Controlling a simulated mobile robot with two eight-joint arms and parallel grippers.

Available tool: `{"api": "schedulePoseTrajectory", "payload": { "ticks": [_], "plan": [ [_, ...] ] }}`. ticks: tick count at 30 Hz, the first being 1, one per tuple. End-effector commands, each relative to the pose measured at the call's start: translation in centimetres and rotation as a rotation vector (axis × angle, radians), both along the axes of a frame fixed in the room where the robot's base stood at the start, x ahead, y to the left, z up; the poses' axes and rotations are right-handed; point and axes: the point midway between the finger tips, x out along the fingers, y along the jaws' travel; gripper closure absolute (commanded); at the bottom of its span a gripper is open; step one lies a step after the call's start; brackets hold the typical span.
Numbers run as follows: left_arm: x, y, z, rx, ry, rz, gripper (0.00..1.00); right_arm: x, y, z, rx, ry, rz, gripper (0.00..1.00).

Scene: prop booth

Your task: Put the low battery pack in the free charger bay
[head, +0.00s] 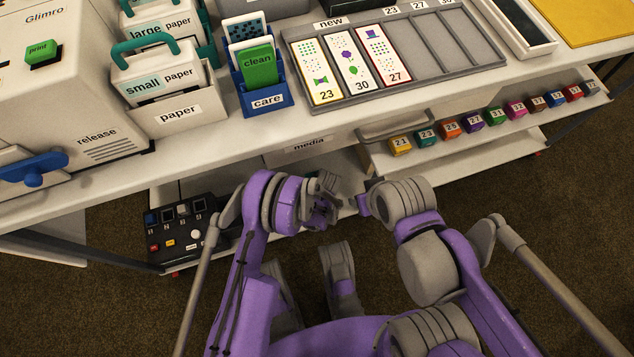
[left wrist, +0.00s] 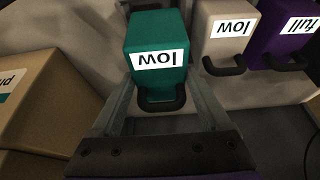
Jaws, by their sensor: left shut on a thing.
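In the left wrist view a teal battery pack (left wrist: 160,28) marked "low" lies between the fingers of my left gripper (left wrist: 163,85), which is shut on it. Its dark handle (left wrist: 160,103) faces the wrist. A grey pack (left wrist: 228,18) also marked "low" and a purple pack (left wrist: 285,28) marked "full" sit to its right. In the head view my left gripper (head: 325,200) is below the counter edge, and the held pack is hard to make out. My right gripper (head: 364,204) is close to its right; its jaws are unclear. I cannot make out a free charger bay.
A black box (head: 160,248) with numbered slots and coloured buttons stands low at left. The counter (head: 215,150) overhangs the lower shelf (head: 455,155), which carries several small numbered blocks. A cardboard-coloured box (left wrist: 45,95) is at left in the wrist view.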

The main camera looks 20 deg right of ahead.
Motion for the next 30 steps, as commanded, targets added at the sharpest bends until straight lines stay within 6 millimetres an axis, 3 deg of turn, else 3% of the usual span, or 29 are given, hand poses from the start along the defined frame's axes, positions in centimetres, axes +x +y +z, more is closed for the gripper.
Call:
{"api": "schedulePoseTrajectory", "payload": {
  "ticks": [30],
  "plan": [
    [0.0,0.0,-3.2,0.0,-0.001,0.0,1.0,0.3,0.0,-1.6,0.0,0.0,0.0,0.5]
  ]
}}
